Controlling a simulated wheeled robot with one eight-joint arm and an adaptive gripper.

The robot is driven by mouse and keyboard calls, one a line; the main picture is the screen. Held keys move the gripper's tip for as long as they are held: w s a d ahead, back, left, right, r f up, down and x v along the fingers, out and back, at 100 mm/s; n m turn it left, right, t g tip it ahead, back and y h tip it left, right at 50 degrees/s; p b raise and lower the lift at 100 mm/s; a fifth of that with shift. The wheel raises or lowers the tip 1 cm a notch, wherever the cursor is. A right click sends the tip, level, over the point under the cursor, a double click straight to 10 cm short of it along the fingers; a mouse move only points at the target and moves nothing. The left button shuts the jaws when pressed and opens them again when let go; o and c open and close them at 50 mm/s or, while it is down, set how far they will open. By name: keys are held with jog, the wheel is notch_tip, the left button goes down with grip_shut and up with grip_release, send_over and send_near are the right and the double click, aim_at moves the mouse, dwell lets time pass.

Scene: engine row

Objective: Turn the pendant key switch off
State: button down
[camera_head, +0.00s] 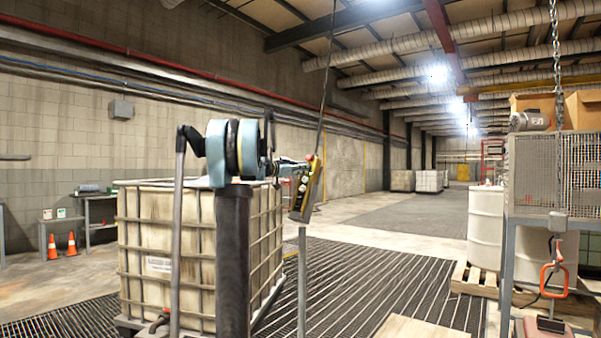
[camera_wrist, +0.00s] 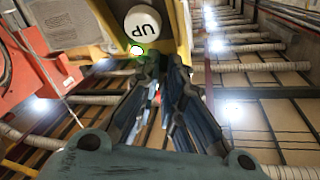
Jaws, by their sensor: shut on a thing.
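I cannot see which way the key points. In the head view my gripper reaches the pendant's upper left side.
A caged white tank (camera_head: 160,235) stands on the floor grating at left. A grey post (camera_head: 302,280) rises below the pendant. A mesh-sided bench (camera_head: 550,165) and white drums (camera_head: 485,225) stand at right. Orange cones (camera_head: 72,244) are far left.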

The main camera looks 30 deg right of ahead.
jog(key=n+t, duration=0.1)
jog(key=n, duration=0.1)
jog(key=n+t, duration=0.1)
jog(key=n, duration=0.2)
jog(key=n+t, duration=0.2)
jog(key=shift+s+d+n+y, duration=0.1)
jog(key=shift+s+n+y, duration=0.3)
jog(key=n+t+y, duration=0.1)
jog(key=n, duration=0.2)
jog(key=n+t+y, duration=0.1)
jog(key=n+t, duration=0.1)
jog(key=n, duration=0.2)
jog(key=shift+s+d, duration=0.1)
jog(key=shift+s, duration=0.1)
jog(key=shift+n+t, duration=0.3)
jog(key=shift+n, duration=0.1)
jog(key=c, duration=1.7)
grip_release()
jog(key=v, duration=1.2)
jog(key=shift+r, duration=0.2)
